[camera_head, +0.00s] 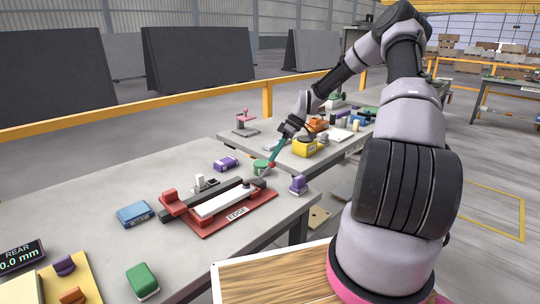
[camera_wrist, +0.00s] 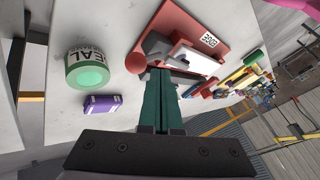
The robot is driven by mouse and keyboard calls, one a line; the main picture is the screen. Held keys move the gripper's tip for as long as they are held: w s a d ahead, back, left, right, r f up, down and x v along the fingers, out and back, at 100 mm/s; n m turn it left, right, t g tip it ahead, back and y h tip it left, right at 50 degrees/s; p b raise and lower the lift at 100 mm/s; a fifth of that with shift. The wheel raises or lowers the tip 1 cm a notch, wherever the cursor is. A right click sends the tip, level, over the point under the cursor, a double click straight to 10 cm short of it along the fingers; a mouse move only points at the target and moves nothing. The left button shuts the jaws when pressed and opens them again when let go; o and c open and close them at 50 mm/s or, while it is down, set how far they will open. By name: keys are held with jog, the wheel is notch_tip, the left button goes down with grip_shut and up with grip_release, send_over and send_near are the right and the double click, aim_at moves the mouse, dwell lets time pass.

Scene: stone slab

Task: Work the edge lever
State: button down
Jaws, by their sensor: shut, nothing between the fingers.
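The edge lever is a dark grey bar (camera_head: 236,190) on a red base (camera_head: 205,226) marked EDGE, on the near grey slab. A white strip (camera_head: 224,201) lies along the base. In the wrist view, the lever's red ball knob (camera_wrist: 135,63) and the red base (camera_wrist: 190,22) show just beyond my fingertips. My gripper (camera_head: 270,166) points down at the lever's right end. Its green fingers are together and empty, and they also show in the wrist view (camera_wrist: 161,72). The tips are beside the knob and close to the grey bar; I cannot tell whether they touch.
A green SEAL roll (camera_wrist: 87,70) and a purple block (camera_wrist: 102,104) lie beside the lever. Another purple block (camera_head: 298,184) stands near the slab's right edge. A blue block (camera_head: 134,214) and a green block (camera_head: 142,280) lie left. A yellow item (camera_head: 304,148) stands behind.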

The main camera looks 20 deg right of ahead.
aim_at(274, 165)
jog(key=shift+w+d+f+g+y, duration=0.3)
jog(key=shift+d+f+y, duration=0.25)
jog(key=shift+f, duration=0.05)
jog(key=shift+w+d+f+g+y, duration=0.25)
jog(key=shift+d+f+g+y, duration=0.05)
jog(key=shift+d+f+y, duration=0.3)
jog(key=shift+f, duration=0.15)
